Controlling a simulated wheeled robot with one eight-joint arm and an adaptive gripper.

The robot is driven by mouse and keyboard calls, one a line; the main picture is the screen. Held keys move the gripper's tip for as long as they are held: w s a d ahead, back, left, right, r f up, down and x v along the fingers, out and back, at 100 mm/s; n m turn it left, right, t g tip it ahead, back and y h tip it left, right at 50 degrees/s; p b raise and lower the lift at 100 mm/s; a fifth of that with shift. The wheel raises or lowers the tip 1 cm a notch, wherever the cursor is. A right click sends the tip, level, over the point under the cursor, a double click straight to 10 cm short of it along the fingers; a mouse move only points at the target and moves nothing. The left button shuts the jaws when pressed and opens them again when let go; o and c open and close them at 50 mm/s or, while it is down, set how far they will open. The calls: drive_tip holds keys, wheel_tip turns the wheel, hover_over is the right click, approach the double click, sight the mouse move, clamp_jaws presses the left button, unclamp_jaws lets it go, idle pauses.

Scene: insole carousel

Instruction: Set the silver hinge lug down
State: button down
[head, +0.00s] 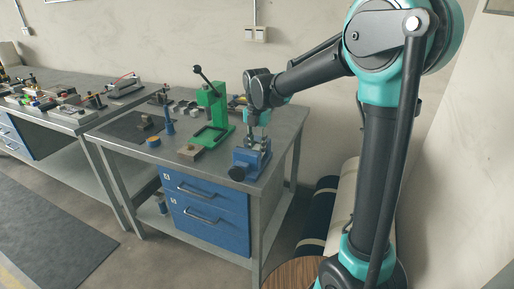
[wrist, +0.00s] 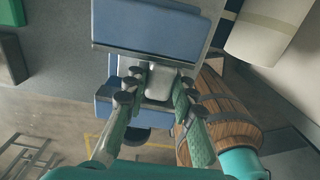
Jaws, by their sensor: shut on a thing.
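The silver hinge lug (wrist: 159,82) is a pale metal block between my two fingertips in the wrist view. My gripper (wrist: 158,88) is shut on it, one finger on each side. In the head view my gripper (head: 259,133) points down over the blue vise (head: 252,162) at the bench's right front corner. In the wrist view the vise (wrist: 150,32) shows blue parts on the far and near sides of the lug. I cannot tell whether the lug touches the vise; its underside is hidden.
A green press (head: 211,108) with a black lever stands left of the vise, and a small wooden block (head: 190,152) lies in front of it. A blue post (head: 169,121) stands further left. A wooden round top (head: 290,273) is below the bench at the right.

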sight(257, 146)
drive_tip(key=c, duration=1.3)
unclamp_jaws()
drive_tip(key=shift+f, duration=0.1)
drive_tip(key=shift+o, duration=0.2)
wheel_tip(257, 146, up, 12)
drive_tip(key=s+d+f+m+t, duration=0.2)
drive_tip(key=s+d+f+m, duration=0.7)
drive_tip(key=m, duration=0.7)
drive_tip(key=s+d+f+m+t, duration=0.2)
drive_tip(key=s+d+f+m, duration=0.8)
drive_tip(key=d+f+m, duration=0.4)
drive_tip(key=shift+s+d+m, duration=0.15)
drive_tip(key=shift+d+m, duration=0.2)
drive_tip(key=shift+m, duration=0.65)
